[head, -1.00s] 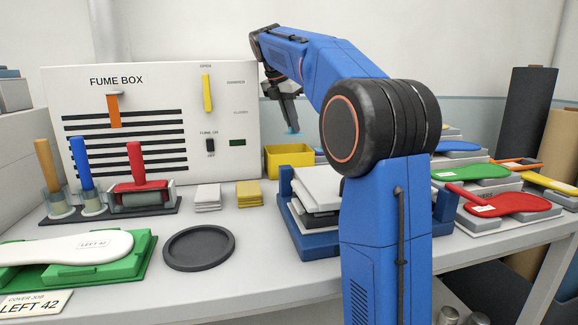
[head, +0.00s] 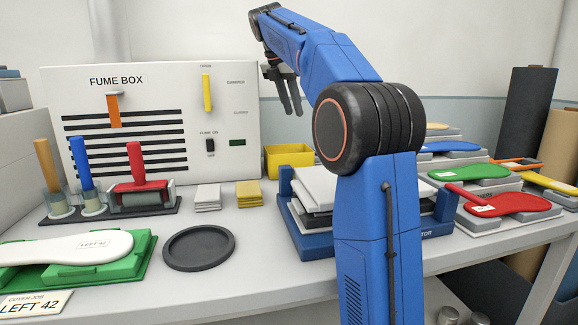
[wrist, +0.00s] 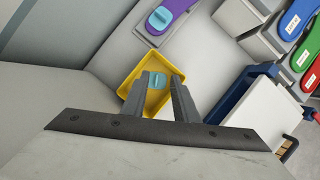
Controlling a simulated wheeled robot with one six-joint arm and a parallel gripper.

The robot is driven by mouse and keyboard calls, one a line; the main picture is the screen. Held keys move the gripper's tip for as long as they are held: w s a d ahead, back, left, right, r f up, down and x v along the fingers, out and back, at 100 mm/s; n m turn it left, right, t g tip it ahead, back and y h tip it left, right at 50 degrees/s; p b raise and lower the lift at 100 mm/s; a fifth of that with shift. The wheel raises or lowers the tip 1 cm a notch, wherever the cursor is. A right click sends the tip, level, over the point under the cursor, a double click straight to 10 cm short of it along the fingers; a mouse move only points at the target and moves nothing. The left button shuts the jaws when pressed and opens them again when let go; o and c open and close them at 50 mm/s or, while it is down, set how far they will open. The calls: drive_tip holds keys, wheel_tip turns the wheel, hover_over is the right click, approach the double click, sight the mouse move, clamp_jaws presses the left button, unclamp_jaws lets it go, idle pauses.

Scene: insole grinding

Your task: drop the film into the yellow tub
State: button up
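The yellow tub (head: 288,161) stands at the back of the bench, right of the fume box. In the wrist view the tub (wrist: 130,82) is below my gripper (wrist: 157,84), whose two fingers are spread apart with nothing between them. A light blue piece of film (wrist: 157,79) shows inside the tub, apart from both fingers. In the head view my gripper (head: 291,108) is above the tub, its fingers parted and empty. The tub's inside is mostly hidden there, so the film does not show.
A purple insole (wrist: 178,15) with another light blue piece lies beyond the tub. The blue-framed stack (head: 310,245) is close in front of the tub. The fume box (head: 150,85) stands to the left. Coloured insoles (head: 478,171) lie on the right.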

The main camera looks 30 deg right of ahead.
drive_tip(key=shift+r, duration=2.3)
